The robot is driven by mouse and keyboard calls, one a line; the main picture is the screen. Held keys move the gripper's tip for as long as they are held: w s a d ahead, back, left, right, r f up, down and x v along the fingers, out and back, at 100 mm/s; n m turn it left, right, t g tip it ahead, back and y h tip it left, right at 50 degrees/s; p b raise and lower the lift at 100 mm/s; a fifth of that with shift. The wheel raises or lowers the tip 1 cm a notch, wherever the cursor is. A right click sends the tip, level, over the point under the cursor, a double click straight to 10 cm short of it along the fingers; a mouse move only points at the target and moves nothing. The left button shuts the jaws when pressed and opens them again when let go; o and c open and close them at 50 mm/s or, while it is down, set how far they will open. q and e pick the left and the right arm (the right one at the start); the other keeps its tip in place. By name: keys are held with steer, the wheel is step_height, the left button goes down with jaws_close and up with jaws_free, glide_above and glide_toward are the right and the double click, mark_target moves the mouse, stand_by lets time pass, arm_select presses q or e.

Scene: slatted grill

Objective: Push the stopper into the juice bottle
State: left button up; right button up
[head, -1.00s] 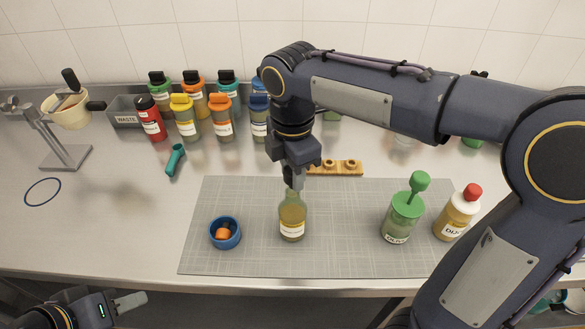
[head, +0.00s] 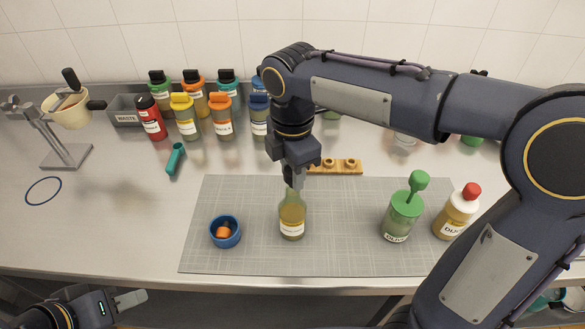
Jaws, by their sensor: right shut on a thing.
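The juice bottle (head: 292,220), with yellowish contents and a white label, stands upright on the grey mat (head: 340,258). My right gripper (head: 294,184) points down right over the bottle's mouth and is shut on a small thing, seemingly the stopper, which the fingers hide. I cannot tell how deep the stopper sits in the neck. My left gripper (head: 133,299) is low at the front left, off the counter's edge and far from the bottle; whether its fingers are apart is unclear.
A blue bowl (head: 225,242) with orange pieces stands left of the bottle. A green-topped jar (head: 403,215) and a red-capped bottle (head: 457,212) stand to the right. A wooden block (head: 345,166) lies behind. Several sauce bottles line the back.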

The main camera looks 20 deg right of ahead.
steer(key=shift+f+b, duration=0.8)
steer(key=shift+f, duration=0.8)
stand_by(0.3)
steer(key=o, duration=1.1)
steer(key=shift+r, duration=0.2)
step_height(320, 180, up, 8)
steer(key=shift+f, duration=0.2)
